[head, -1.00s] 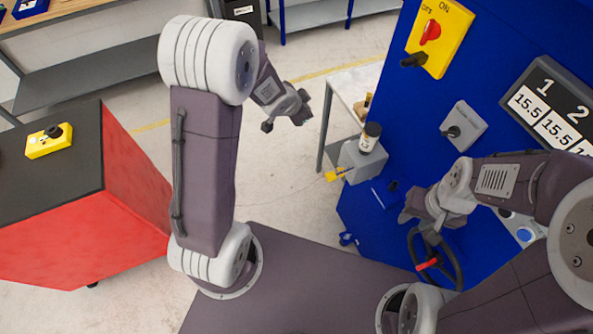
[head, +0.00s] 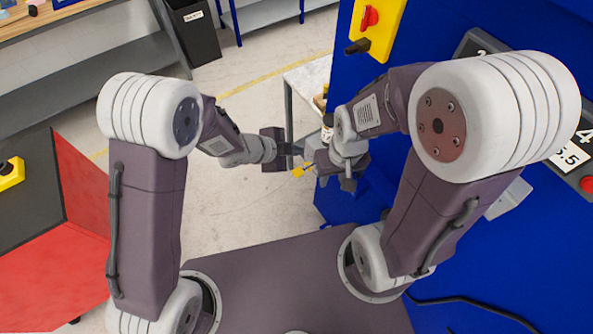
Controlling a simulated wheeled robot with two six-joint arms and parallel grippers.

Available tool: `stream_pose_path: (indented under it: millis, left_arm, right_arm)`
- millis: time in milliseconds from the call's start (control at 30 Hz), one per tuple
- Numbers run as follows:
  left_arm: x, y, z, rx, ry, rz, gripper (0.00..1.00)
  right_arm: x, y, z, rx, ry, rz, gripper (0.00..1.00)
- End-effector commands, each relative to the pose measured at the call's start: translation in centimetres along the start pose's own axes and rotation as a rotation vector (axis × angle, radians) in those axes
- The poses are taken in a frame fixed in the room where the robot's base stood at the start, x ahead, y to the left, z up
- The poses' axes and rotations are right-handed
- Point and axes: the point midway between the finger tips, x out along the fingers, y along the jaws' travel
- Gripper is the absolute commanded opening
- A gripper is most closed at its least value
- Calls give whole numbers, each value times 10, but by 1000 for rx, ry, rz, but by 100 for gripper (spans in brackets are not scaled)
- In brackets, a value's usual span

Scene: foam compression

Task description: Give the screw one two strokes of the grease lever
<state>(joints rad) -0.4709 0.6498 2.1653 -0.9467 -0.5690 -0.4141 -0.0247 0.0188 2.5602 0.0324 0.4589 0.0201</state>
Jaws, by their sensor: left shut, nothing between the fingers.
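The grease unit on the side of the blue machine is mostly hidden behind my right arm. Its dark reservoir with a pale label (head: 327,130) shows just left of that arm. A small yellow lever end (head: 302,171) sticks out to the left below it. My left gripper (head: 296,151) is shut and empty, pointing right, just above the yellow lever end. I cannot tell whether it touches anything. My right gripper (head: 336,183) hangs in front of the grease unit, just right of the yellow part; its finger opening is unclear.
The blue machine (head: 480,255) fills the right side, with a yellow switch plate (head: 380,25) and a partly hidden display panel (head: 473,45). A pale table (head: 308,80) stands behind the grippers. A red-sided bench (head: 80,190) is at left. Open floor (head: 225,200) lies between.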

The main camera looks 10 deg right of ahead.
Motion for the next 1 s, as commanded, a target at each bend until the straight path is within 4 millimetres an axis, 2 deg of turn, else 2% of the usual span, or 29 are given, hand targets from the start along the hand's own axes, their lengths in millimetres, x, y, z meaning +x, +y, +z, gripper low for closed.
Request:
stream_pose_path:
  millis: [367,567,800,1000]
  left_arm:
    - [5,3,5,-2,-1,-1,0]
    - [22,15,17,-2,-2,-1,0]
    - [47,34,36,-3,-2,-1,0]
    - [61,44,46,-3,-2,-2,0]
  right_arm:
    - [8,0,1,0,0,0,36]
    - [30,1,3,0,0,0,36]
    - [66,1,7,0,0,0,36]
    - [83,2,8,0,0,0,36]
